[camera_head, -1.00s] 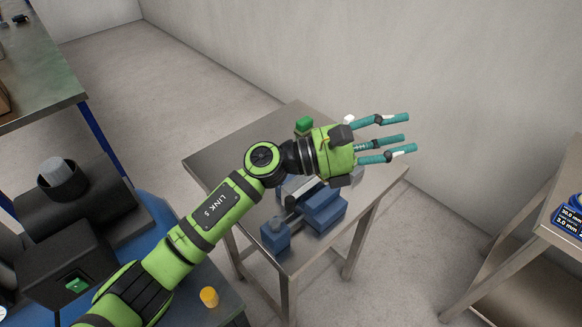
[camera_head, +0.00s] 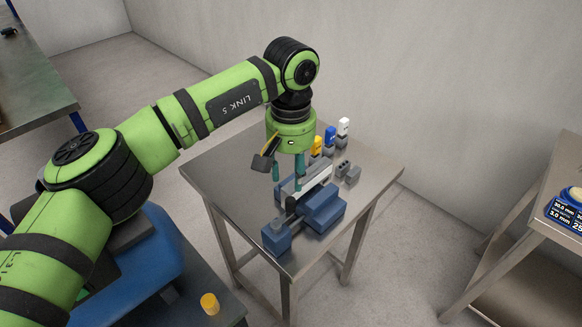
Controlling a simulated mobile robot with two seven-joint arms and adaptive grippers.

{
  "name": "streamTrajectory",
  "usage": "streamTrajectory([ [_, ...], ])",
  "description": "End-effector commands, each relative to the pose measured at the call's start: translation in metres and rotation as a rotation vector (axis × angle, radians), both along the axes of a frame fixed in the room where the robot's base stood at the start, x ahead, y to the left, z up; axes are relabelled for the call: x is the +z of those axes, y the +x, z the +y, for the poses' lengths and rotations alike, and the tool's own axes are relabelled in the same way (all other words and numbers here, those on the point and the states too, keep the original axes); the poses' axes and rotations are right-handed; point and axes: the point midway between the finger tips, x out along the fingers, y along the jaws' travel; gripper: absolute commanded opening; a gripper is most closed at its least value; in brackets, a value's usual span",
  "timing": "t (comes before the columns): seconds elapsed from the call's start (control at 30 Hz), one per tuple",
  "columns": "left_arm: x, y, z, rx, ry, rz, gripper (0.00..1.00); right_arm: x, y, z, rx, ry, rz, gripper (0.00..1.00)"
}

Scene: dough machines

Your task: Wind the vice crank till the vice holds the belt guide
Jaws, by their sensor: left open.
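The blue vice (camera_head: 322,210) sits on the small steel table, with a separate-looking blue end block (camera_head: 276,237) at its near left. A pale strip (camera_head: 318,180), which may be the belt guide, shows at the vice's far side. I cannot tell whether the jaws touch it. A dark upright piece (camera_head: 291,205) stands near the vice's middle; I cannot make out the crank clearly. My left gripper (camera_head: 287,172) points down over the vice's far left part, teal fingers open, partly hiding what lies behind. Contact cannot be told. My right gripper is out of view.
Yellow (camera_head: 316,146), blue (camera_head: 330,138) and white (camera_head: 344,128) topped pieces stand at the back of the steel table (camera_head: 228,180), near small grey blocks (camera_head: 346,172). A yellow cylinder (camera_head: 209,303) stands at lower left. The table's left part is clear. Another table is at right.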

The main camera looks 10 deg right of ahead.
Motion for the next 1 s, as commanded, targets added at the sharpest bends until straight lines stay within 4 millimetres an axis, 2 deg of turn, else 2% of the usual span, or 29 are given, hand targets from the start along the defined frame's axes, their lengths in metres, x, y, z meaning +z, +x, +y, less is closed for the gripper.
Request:
streamTrajectory([
  [0.03,-0.008,0.000,0.000,0.000,-0.001,0.001,0.43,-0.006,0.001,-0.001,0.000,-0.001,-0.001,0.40],
  [0.7,-0.074,0.000,0.000,0.001,-0.003,0.001,0.43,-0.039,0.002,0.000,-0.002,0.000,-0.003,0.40],
  [1.0,-0.076,0.000,-0.001,0.001,-0.003,0.000,0.43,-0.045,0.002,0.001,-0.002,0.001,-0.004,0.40],
])
